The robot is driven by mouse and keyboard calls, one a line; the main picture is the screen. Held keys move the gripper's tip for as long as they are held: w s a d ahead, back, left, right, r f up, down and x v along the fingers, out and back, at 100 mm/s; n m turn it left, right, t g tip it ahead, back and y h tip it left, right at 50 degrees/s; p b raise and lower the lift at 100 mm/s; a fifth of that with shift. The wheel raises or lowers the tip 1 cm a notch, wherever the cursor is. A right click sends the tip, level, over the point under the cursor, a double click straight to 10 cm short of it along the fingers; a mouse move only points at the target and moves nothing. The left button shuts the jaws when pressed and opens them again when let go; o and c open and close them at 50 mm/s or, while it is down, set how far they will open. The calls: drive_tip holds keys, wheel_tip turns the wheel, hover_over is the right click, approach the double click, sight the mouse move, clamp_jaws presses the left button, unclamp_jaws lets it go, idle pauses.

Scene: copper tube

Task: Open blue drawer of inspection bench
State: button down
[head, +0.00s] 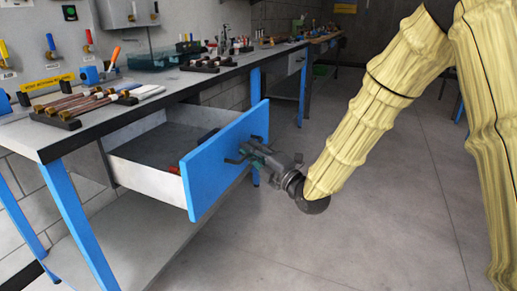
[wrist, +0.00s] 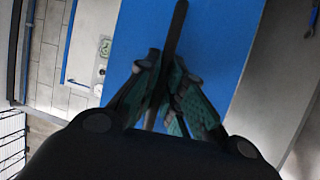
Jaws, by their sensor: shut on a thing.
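The blue drawer (head: 212,172) of the inspection bench (head: 52,142) is pulled well out, and its grey inside shows. A dark bar handle (head: 236,160) is on the blue front. My gripper (head: 252,150) is at the front of the drawer, shut on the handle. In the wrist view the fingers (wrist: 163,85) close around the dark handle (wrist: 176,30), with the blue front (wrist: 222,50) behind it. Part of the handle is hidden by the fingers.
Copper tubes (head: 80,102) on a dark rack and other tools stand on the bench top. A red item (head: 174,170) lies inside the drawer. A lower shelf (head: 150,230) is under it. The grey floor (head: 330,240) in front and to the right is clear.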

drive_tip(key=shift+s+f, duration=0.2)
drive_tip(key=shift+s, duration=0.05)
drive_tip(key=c, duration=1.8)
unclamp_jaws()
drive_tip(key=shift+a+r, duration=0.1)
drive_tip(key=shift+d, duration=0.2)
drive_tip(key=v, duration=1.2)
